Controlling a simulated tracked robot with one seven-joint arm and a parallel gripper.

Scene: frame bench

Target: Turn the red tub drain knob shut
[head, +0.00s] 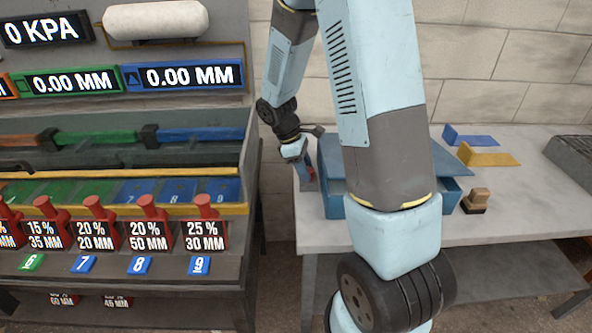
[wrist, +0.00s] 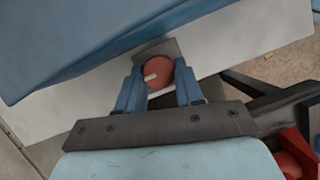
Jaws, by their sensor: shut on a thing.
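The red drain knob (wrist: 162,66) shows in the wrist view as a round red disc with a pale pointer mark, tilted in the picture. It sits in front of a small grey plate (wrist: 157,48) by the side of the blue tub (wrist: 90,40). My gripper (wrist: 160,80) is shut on the knob, one blue finger on each side. In the head view the tub (head: 333,203) stands on the bench, partly hidden by my arm. My gripper (head: 303,168) is at its left end, where the knob is hard to make out.
The pale bench (head: 510,220) carries a blue bracket (head: 470,140), a yellow bracket (head: 490,158) and a small wooden block (head: 478,198) right of the tub. A rack with red valves (head: 150,207) and displays stands at the left, with a narrow gap before the bench.

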